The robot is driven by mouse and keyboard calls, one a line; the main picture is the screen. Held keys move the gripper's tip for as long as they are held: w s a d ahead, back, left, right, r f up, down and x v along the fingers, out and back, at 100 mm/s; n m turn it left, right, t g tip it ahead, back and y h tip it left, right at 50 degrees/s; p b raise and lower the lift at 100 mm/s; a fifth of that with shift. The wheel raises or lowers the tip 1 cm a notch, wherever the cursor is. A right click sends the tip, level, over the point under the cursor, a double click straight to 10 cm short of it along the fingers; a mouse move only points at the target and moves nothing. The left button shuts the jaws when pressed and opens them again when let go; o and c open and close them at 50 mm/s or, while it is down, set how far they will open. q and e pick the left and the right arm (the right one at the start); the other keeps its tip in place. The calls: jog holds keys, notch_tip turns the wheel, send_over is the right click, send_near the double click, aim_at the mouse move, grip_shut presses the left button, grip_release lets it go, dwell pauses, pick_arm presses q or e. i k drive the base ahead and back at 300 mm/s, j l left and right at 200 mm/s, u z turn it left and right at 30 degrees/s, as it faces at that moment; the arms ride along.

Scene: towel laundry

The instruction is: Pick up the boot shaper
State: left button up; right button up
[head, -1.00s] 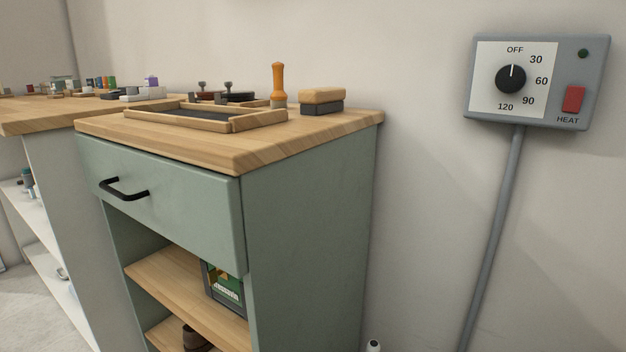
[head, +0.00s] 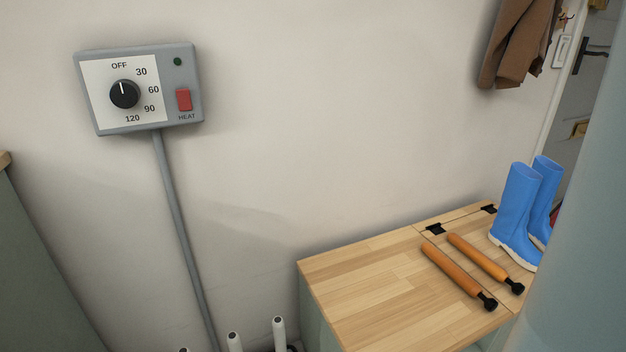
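Two orange wooden rods with black end fittings lie side by side on a wooden bench top at the lower right of the head view. They look like boot shapers: a nearer one (head: 453,270) and a farther one (head: 482,260). Which one the task means I cannot tell. A pair of blue rubber boots (head: 517,215) with pale soles stands upright just right of them. Neither of my grippers shows in the view.
The wooden bench top (head: 365,285) is clear on its left part and has black hinges at the back. A grey heat timer box (head: 140,88) hangs on the wall. White upright pegs (head: 279,333) stand low beside the bench. A brown coat (head: 520,45) hangs near a door.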

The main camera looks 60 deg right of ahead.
aim_at(464, 282)
jog(key=k+z, duration=0.2)
jog(key=z, duration=2.4)
jog(key=u, duration=1.25)
jog(key=l+u, duration=0.25)
jog(key=l, duration=0.6)
